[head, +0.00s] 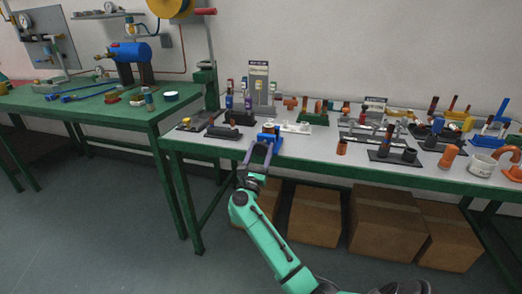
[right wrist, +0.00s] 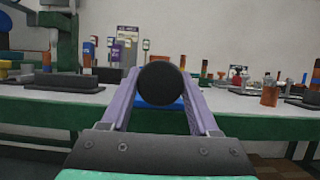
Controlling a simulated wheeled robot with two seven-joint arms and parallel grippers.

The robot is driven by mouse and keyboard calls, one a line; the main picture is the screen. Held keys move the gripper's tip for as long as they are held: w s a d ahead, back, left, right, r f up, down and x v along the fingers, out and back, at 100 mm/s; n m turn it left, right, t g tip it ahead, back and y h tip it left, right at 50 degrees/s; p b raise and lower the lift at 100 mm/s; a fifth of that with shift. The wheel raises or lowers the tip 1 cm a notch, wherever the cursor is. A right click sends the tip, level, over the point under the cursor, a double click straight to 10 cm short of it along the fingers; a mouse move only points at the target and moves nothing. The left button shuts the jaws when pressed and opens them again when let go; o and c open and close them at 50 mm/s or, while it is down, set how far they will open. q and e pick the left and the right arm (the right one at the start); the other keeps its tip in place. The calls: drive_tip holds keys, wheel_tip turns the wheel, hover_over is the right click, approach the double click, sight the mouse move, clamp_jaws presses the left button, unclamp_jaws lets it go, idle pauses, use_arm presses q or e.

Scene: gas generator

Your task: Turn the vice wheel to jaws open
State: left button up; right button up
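The vice wheel (right wrist: 160,84) shows in the right wrist view as a dark round disc facing me. The blue vice (head: 268,133) stands at the front edge of the right workbench, and part of its blue body (right wrist: 168,104) shows behind the wheel. My right gripper (head: 263,142) reaches the vice from the front. In the right wrist view its two lilac fingers (right wrist: 160,80) lie on the left and right of the wheel, with no clear gap at the rim. The jaws' opening is too small to make out. My left gripper is not in view.
The green-framed bench (head: 225,150) carries a dark block (head: 223,132) left of the vice and a white tray (head: 294,128) to its right. Several fittings stand farther right. Cardboard boxes (head: 315,215) sit beneath. Another green bench (head: 85,102) stands at the left.

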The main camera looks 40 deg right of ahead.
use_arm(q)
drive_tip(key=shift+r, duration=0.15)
use_arm(e)
drive_tip(key=shift+r+n+t+y+p, duration=0.1)
drive_tip(key=shift+n+t+y+p, duration=0.35)
drive_tip(key=shift+n+p, duration=0.75)
drive_tip(key=n+t+y+p, duration=0.1)
drive_tip(key=n+p, duration=0.2)
drive_tip(key=n+t+y+p, duration=0.1)
drive_tip(key=n+y+p, duration=0.1)
drive_tip(key=n+p, duration=0.2)
drive_tip(key=shift+s+r+n, duration=0.1)
drive_tip(key=shift+n, duration=0.2)
drive_tip(key=shift+n+t+y+p, duration=0.25)
drive_tip(key=shift+n+y+p, duration=0.2)
drive_tip(key=shift+n+p, duration=0.5)
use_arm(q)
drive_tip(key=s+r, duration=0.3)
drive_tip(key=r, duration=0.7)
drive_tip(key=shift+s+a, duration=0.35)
use_arm(e)
drive_tip(key=shift+f+n, duration=0.25)
drive_tip(key=shift+n, duration=0.2)
drive_tip(key=o, duration=1.4)
drive_tip(key=shift+c, duration=0.2)
